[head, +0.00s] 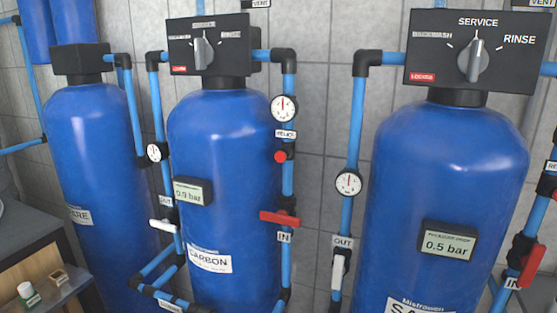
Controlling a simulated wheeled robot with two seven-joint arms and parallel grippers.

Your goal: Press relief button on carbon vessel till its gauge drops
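The carbon vessel (222,140) is the blue tank in the middle of the head view, with a "CARBON" label low on its front. A small display on it (193,191) reads what looks like 0.9 bar. The red relief button (281,156) is on the blue pipe at its right, just below a small tag that seems to read "RELIEF". A round white gauge (284,108) sits above the tag on the same pipe, its needle pointing about straight up. Neither of my grippers is in view.
A red valve handle (280,218) lies across the same pipe below the button. A second gauge (348,182) and a blue vessel reading 0.5 bar (447,244) stand at right. Another blue vessel (95,150) stands at left, near a wooden shelf (40,280) with small items.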

